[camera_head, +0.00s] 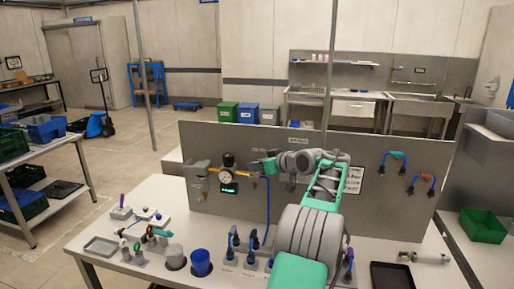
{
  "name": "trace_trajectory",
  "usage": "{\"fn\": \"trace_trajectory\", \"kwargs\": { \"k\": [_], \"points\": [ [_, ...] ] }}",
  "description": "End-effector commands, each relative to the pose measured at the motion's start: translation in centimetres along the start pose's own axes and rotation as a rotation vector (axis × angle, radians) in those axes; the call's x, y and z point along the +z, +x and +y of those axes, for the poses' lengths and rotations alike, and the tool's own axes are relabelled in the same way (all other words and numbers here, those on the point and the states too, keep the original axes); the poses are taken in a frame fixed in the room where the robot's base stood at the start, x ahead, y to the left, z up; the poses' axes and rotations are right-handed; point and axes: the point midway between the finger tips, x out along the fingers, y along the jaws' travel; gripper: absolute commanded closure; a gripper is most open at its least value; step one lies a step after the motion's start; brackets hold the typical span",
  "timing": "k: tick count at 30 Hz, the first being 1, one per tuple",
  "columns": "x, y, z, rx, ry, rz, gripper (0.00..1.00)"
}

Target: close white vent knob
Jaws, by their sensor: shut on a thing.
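A gauge panel (300,210) stands upright on the white workbench. On its left part is a brass pipe run with a round dial gauge (228,160) and a small green display (229,189) below it. My grey and teal arm reaches up from the lower right, and my gripper (257,168) points left at the right end of this pipe run. It is shut on a small part there, seemingly the white vent knob, which the fingers mostly hide. The knob's exact turn cannot be made out.
A blue hose (267,205) hangs below my gripper. Several plugs stand at the panel's foot. A black tray (392,276) is at the right.

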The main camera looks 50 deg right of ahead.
Motion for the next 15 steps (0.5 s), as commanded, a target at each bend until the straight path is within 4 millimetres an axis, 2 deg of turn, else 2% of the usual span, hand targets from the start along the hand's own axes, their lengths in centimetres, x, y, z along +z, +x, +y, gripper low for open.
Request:
{"fn": "trace_trajectory", "kwargs": {
  "k": [1,15],
  "points": [
    [-1.06,-0.42,0.28,-0.02,-0.007,0.001,1.0],
    [-0.42,-0.05,0.32,-0.139,-0.063,0.003,1.0]
  ]
}}
